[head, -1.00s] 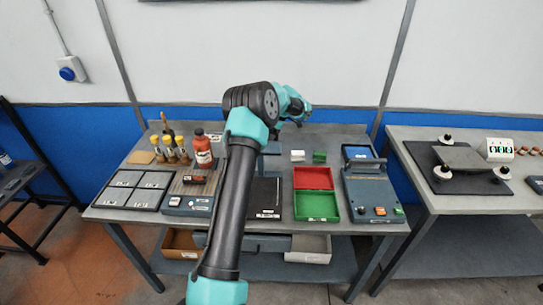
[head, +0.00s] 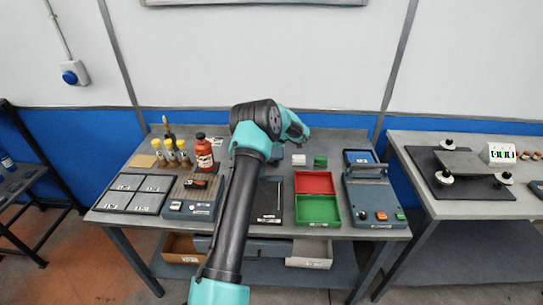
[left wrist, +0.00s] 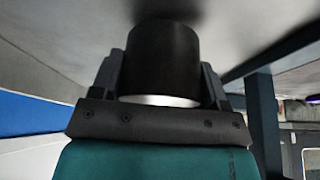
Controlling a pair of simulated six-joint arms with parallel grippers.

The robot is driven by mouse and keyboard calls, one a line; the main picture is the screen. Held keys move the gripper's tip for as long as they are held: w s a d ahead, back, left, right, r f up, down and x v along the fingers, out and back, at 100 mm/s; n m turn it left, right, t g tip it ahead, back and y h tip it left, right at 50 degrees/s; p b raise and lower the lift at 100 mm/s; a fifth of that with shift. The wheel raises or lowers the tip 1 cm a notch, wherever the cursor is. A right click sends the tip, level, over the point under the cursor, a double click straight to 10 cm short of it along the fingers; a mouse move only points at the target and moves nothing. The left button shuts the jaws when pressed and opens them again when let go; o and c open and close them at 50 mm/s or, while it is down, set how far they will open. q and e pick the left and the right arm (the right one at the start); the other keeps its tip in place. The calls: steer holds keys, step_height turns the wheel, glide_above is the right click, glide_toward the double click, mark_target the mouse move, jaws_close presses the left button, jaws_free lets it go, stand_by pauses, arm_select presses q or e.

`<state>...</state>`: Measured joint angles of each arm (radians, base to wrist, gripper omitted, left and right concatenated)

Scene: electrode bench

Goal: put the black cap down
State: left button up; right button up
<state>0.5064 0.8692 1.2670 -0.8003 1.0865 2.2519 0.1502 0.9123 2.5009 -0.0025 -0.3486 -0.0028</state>
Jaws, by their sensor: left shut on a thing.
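The black cap (left wrist: 160,60) is a dark cylinder with a bright rim at its near end in the left wrist view. My left gripper (left wrist: 162,78) is shut on it, with one finger on each side. A grey surface lies close beyond the cap's far end, with a dark shadow beside it; I cannot tell whether they touch. In the head view my left arm reaches over the bench (head: 335,140) towards its back edge. Its fingers and the cap are hidden or too small there. My right gripper is not in view.
A red bottle (head: 204,157) and yellow-topped vials (head: 183,155) stand left of the arm. Right of it are small white and green blocks (head: 320,161), a red tray (head: 314,183), a green tray (head: 317,210) and a grey device (head: 374,205). The back right bench edge looks clear.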

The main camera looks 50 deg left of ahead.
arm_select(q)
steer(key=shift+f, duration=0.55)
steer(key=shift+f, duration=0.15)
steer(key=o, duration=0.9)
steer(key=v, duration=1.2)
